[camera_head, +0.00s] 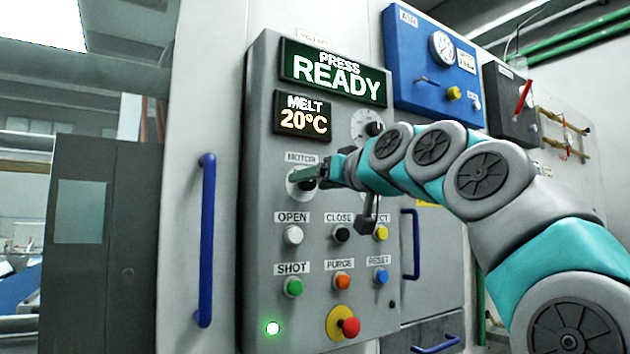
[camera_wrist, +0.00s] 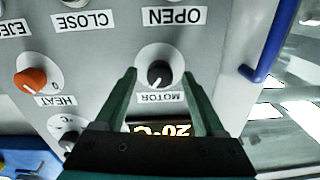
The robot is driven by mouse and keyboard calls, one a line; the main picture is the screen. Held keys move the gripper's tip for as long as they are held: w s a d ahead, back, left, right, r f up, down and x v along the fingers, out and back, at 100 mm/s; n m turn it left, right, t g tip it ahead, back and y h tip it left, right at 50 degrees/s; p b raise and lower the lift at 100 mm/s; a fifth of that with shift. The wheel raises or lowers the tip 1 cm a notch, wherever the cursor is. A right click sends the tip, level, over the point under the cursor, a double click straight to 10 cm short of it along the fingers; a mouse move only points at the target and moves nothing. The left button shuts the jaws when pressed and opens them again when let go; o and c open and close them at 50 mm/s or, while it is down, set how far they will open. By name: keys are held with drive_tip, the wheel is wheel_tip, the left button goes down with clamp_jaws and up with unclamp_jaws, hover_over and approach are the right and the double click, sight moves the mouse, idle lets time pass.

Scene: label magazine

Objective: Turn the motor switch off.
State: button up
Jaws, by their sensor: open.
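The motor switch (camera_wrist: 160,74) is a black round knob with a pale pointer line on a light disc, beside the upside-down MOTOR label (camera_wrist: 160,97) in the wrist view. The pointer slants toward the label side, near a small 0 mark. In the head view the switch is mostly hidden behind my gripper (camera_head: 308,175), under the MOTOR label (camera_head: 301,158). My gripper is open, and in the wrist view its two green fingers (camera_wrist: 160,76) stand on either side of the knob, with gaps showing. I cannot tell how deep the fingertips reach.
The grey panel (camera_head: 262,230) carries several push buttons, a red emergency knob (camera_head: 349,327) and a lit green lamp (camera_head: 272,328). An orange HEAT knob (camera_wrist: 30,80) is nearby. The READY screen (camera_head: 335,73) is above. A blue handle (camera_head: 206,240) stands left.

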clamp_jaws()
idle(0.4)
